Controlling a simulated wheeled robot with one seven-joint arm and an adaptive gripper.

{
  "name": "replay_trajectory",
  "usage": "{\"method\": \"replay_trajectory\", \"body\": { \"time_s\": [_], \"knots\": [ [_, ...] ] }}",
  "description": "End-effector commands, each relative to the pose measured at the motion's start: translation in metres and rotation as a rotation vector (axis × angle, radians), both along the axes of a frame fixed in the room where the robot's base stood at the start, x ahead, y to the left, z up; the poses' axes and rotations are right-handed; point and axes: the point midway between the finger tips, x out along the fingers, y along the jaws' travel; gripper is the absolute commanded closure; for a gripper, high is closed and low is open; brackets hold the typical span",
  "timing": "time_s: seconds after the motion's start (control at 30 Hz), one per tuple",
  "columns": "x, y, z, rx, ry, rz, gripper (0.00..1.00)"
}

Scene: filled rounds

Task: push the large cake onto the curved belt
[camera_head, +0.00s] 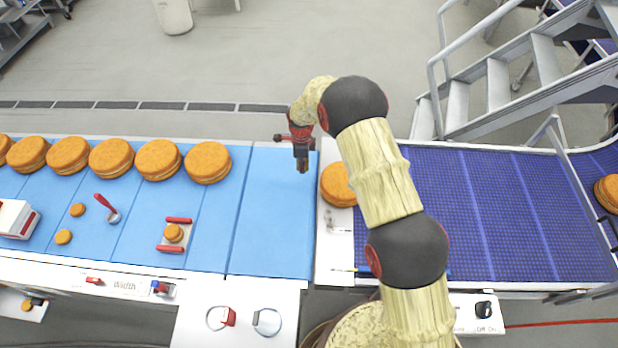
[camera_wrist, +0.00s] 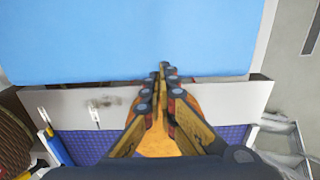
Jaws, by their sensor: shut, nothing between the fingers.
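The large cake (camera_head: 335,184), a round orange-brown filled cake, sits on the white strip (camera_head: 333,250) between the light blue belt and the dark blue curved belt (camera_head: 480,210). My arm hides its right part. In the wrist view the cake (camera_wrist: 157,142) shows behind my fingers. My gripper (camera_head: 302,168) points down over the right end of the light blue belt, left of the cake. It is shut and empty. The fingertips also show in the wrist view (camera_wrist: 163,70). I cannot tell whether the gripper touches the cake.
Several large cakes (camera_head: 208,163) stand in a row on the light blue belt (camera_head: 270,220). Small cakes (camera_head: 63,237), a red-handled tool (camera_head: 106,206) and a small tray (camera_head: 170,246) lie nearer. Another cake (camera_head: 608,192) is at far right. Metal stairs (camera_head: 500,85) stand behind the curved belt.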

Motion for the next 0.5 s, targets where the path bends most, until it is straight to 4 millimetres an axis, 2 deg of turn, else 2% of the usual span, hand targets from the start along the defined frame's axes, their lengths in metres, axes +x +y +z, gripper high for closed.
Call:
{"method": "replay_trajectory", "body": {
  "time_s": [0.17, 0.5],
  "knots": [
    [-0.001, 0.0, -0.024, -0.001, 0.003, 0.0, 1.0],
    [-0.002, 0.0, -0.091, -0.001, 0.004, 0.002, 1.0]
  ]
}}
